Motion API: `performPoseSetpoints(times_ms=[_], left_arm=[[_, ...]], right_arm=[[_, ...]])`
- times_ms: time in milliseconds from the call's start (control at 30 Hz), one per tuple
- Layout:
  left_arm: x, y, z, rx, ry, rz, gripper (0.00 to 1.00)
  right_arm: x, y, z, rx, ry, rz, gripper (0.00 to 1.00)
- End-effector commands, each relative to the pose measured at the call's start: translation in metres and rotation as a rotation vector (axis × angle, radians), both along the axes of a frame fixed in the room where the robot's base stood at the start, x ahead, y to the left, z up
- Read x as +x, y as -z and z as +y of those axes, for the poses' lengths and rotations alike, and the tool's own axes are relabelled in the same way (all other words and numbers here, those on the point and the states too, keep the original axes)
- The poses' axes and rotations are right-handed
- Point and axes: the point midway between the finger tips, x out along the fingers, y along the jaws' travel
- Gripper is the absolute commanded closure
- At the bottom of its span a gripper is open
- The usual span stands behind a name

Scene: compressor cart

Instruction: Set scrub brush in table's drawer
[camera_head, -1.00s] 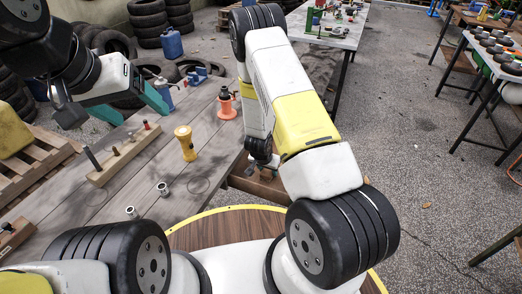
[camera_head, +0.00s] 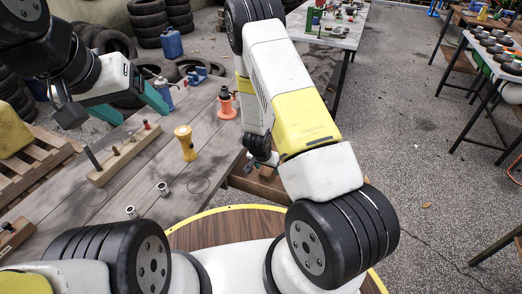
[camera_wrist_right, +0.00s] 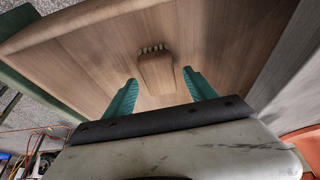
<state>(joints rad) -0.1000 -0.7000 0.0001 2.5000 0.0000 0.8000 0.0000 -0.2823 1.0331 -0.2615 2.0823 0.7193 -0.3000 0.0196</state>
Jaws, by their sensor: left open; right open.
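The scrub brush (camera_wrist_right: 155,78), a wooden block with pale bristles at its far end, lies on the wooden floor of the table's drawer (camera_wrist_right: 75,52) in the right wrist view. My right gripper (camera_wrist_right: 160,75) is open, with its teal fingers on either side of the brush and clear gaps between. In the head view the open drawer (camera_head: 262,184) sticks out at the table's (camera_head: 205,170) right edge, and the brush cannot be made out there. My left gripper (camera_head: 132,98) is open and empty above the table's far left part.
On the tabletop stand a yellow flashlight-like object (camera_head: 185,143), an orange-based bottle (camera_head: 226,104), a wooden peg block (camera_head: 124,155) and small metal sockets (camera_head: 162,188). A pallet (camera_head: 35,160) lies at left. Open floor (camera_head: 420,130) extends right.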

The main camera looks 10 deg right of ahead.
Motion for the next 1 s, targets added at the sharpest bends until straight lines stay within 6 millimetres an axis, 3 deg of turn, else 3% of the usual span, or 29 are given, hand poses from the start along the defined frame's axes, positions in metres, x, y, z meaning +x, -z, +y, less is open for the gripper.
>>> performPoseSetpoints(times_ms=[300,667,767,1000], left_arm=[[0.000,0.000,0.000,0.000,0.000,0.000,0.24],[0.000,0.000,0.000,0.000,0.000,0.000,0.24],[0.000,0.000,0.000,0.000,0.000,0.000,0.24],[0.000,0.000,0.000,0.000,0.000,0.000,0.24]], right_arm=[[-0.021,-0.066,0.016,0.000,-0.002,-0.005,0.35],[-0.030,-0.104,0.028,0.037,-0.008,-0.005,0.35],[-0.027,-0.133,0.042,0.118,-0.038,-0.013,0.35],[-0.041,-0.249,0.078,0.339,-0.208,-0.057,0.35]])
